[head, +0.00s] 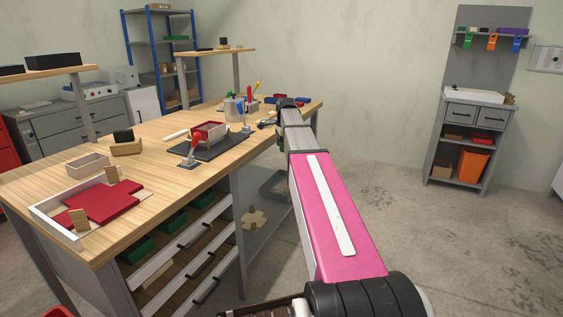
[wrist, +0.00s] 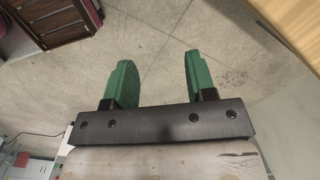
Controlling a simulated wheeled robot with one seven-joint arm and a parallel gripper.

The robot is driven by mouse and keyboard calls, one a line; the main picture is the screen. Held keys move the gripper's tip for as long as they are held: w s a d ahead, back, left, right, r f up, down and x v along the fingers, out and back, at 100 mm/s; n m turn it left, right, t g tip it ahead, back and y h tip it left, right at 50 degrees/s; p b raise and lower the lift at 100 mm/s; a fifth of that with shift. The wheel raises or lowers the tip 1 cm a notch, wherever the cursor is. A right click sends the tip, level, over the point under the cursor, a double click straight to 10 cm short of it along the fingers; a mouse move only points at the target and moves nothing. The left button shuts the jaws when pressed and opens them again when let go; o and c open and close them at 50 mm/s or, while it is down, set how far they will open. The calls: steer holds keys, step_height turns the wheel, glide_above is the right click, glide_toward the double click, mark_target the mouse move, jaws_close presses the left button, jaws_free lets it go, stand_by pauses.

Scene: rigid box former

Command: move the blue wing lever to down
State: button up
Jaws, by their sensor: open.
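The box former is a dark plate (head: 222,147) on the wooden workbench, with an open red and white box (head: 208,132) on it. A red-handled lever (head: 196,141) stands at the plate's front left. In the wrist view my gripper (wrist: 157,75) is open and empty, its two green fingers apart above the floor. In the head view my arm reaches toward the bench's right end, right of the blue lever.
A red flat blank (head: 105,203) lies in a white tray (head: 57,225) at the bench's near left. Several small coloured items and a grey pot (head: 232,107) stand behind the former. The bench edge (wrist: 290,25) shows at upper right in the wrist view.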

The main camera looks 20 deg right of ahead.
steer(key=s+a+f+n, duration=0.1)
steer(key=s+f+n, duration=0.1)
steer(key=s+f, duration=0.2)
steer(key=shift+a+f, duration=0.4)
steer(key=shift+f, duration=0.1)
